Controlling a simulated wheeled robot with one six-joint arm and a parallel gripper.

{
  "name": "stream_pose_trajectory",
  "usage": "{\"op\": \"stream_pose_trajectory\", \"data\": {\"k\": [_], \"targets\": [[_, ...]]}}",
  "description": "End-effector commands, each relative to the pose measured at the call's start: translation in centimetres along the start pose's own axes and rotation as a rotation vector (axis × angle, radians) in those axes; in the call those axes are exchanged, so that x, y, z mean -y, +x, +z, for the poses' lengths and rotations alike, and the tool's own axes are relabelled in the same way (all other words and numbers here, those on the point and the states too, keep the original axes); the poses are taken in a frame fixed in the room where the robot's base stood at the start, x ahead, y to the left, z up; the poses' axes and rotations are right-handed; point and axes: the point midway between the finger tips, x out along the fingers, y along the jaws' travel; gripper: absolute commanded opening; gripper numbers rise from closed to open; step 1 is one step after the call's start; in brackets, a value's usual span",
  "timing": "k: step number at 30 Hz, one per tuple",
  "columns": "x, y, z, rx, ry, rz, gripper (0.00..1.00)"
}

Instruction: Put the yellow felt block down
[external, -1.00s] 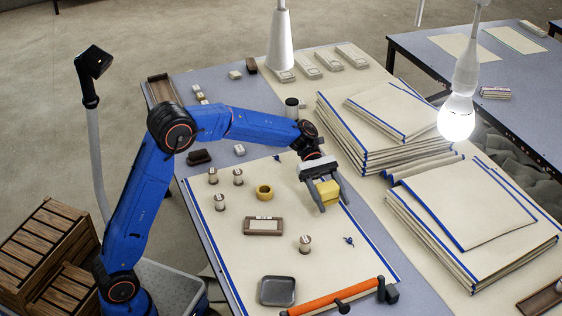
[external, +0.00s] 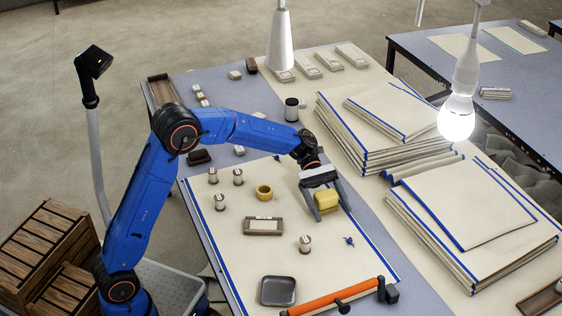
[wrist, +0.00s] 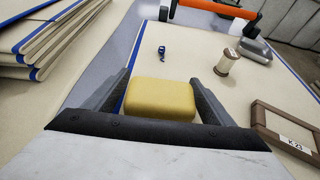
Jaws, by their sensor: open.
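The yellow felt block (external: 326,200) sits between the fingers of my gripper (external: 333,212), low over the cream cloth (external: 280,258) with blue edging, and appears to rest on it. In the wrist view the block (wrist: 160,98) is level between the two dark fingers of my gripper (wrist: 162,90). The fingers are open, one on each side of the block, close to its sides. The block's underside is hidden, so its contact with the cloth is not directly visible.
A small blue item (external: 349,241) is near. Stacked cloths (external: 385,135) stand to the right. An orange bar (external: 335,297) edges the front.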

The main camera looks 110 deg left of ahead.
Motion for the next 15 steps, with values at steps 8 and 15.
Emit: {"op": "stream_pose_trajectory", "data": {"k": [8,15], "targets": [[-0.1,-1.5,0.2,-0.001,0.000,0.002,0.77],[-0.1,-6.0,0.2,0.000,0.001,0.003,0.77]]}}
